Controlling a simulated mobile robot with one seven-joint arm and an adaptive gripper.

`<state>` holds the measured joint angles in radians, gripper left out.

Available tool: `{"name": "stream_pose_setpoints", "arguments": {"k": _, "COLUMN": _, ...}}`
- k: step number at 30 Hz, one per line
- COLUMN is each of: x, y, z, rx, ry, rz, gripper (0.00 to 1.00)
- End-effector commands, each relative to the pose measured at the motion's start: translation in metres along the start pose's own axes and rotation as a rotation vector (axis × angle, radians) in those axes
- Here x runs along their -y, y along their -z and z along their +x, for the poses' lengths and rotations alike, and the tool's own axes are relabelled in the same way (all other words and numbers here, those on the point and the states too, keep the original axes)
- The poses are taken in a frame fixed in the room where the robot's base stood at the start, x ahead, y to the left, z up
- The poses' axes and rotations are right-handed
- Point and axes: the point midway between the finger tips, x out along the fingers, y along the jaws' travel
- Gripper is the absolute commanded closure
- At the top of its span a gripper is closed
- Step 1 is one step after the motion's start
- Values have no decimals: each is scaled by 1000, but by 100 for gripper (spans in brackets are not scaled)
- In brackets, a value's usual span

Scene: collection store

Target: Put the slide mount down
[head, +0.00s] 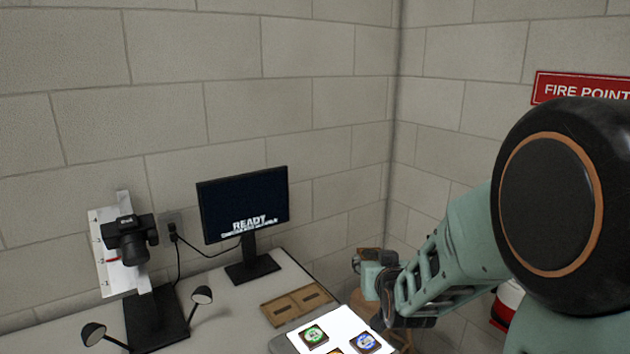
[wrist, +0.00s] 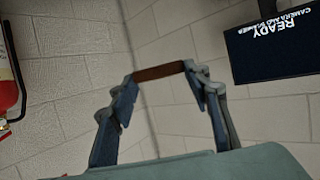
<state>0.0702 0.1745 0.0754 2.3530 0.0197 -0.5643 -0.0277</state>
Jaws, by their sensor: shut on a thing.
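My gripper (wrist: 160,79) is shut on a slide mount (wrist: 159,72), a thin brown piece seen edge-on between the two fingertips in the wrist view. In the head view my gripper (head: 374,267) is raised above the back right corner of the lit panel, and the held mount shows only as a small brown patch. The mount's face and picture are hidden. A brown wooden holder (head: 283,311) with two dark slots lies on the bench, left of my gripper. The bright lit panel (head: 346,322) bears a green slide (head: 313,336), a blue slide (head: 366,343) and a partly cut-off orange one.
A monitor (head: 243,207) reading READY stands behind the holder. A camera (head: 131,240) on a copy stand with two small lamps (head: 201,295) is at left. Bare bench (head: 228,323) lies between the stand and holder. Walls close the corner behind; a red extinguisher (wrist: 8,84) hangs at the wrist view's left.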

Motion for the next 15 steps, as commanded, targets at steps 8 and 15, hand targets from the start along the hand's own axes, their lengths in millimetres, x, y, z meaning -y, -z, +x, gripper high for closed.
{"name": "stream_pose_setpoints", "arguments": {"k": 8, "x": 0, "y": 64, "z": -27, "rx": 0, "ry": 2, "rz": 0, "gripper": 80}}
{"name": "stream_pose_setpoints", "arguments": {"k": 15, "x": 0, "y": 100, "z": -42, "rx": 0, "ry": 2, "rz": 0, "gripper": 80}}
